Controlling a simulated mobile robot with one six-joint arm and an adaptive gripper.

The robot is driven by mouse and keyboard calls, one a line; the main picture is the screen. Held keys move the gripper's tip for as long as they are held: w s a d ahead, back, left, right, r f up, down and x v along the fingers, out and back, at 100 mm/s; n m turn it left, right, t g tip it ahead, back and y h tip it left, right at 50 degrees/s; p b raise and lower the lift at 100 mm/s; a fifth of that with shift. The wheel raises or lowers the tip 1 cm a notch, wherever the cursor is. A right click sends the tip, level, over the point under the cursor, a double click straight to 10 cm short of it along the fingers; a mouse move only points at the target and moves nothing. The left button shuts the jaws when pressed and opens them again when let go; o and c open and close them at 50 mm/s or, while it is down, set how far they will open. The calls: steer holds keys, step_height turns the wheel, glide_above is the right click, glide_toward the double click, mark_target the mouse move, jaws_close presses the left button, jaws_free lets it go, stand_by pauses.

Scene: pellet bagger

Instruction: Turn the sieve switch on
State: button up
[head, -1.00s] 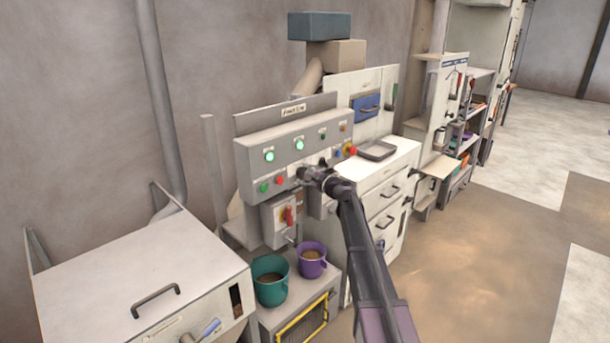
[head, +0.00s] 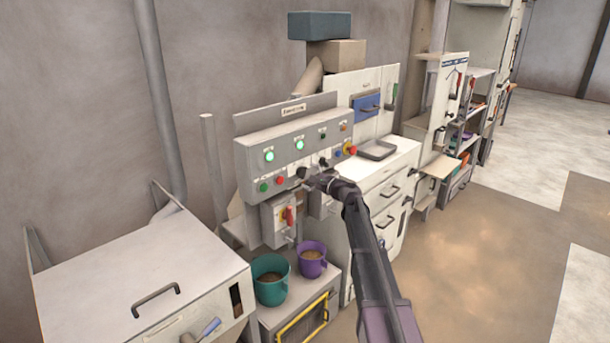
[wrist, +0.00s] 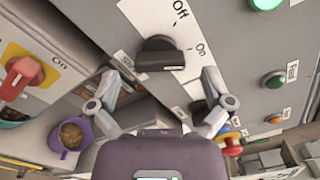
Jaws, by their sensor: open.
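The black rotary knob (wrist: 160,55) is on the grey panel in the wrist view, with "Off" and "On" printed beside it. A label next to it is partly hidden, so I cannot read its name in full. The knob's pointing direction is unclear. My gripper (wrist: 165,85) is open and empty, its two fingers spread on either side and just short of the knob. In the head view my gripper (head: 314,180) is close to the panel face, beside a dark knob (head: 302,172).
The control panel (head: 245,180) carries two lit green lamps and several buttons. A red switch on yellow (wrist: 20,78) is at left in the wrist view. A red mushroom button (wrist: 232,145) is near the right finger. Teal (head: 270,290) and purple (head: 312,268) mugs stand below.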

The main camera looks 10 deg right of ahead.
steer(key=v, duration=0.9)
steer(key=shift+s+d, duration=0.25)
steer(key=shift+s, duration=0.05)
steer(key=s+a+f+n+g+h, duration=0.1)
steer(key=s+a+f+n+g, duration=0.4)
steer(key=s, duration=0.3)
steer(key=s+a+f+n+g+h, duration=0.1)
steer(key=s+a+f+n+g, duration=0.35)
steer(key=s+a+f, duration=0.35)
steer(key=s+d+f+n+g+h, duration=0.2)
steer(key=s+d+n+h, duration=0.1)
steer(key=s, duration=0.7)
steer(key=s+d+f+n+g+h, duration=0.3)
steer(key=s+n+h, duration=0.1)
steer(key=s, duration=0.5)
steer(key=shift+s+f+h, duration=0.3)
steer(key=shift+s+h, duration=0.1)
steer(key=shift+h, duration=0.4)
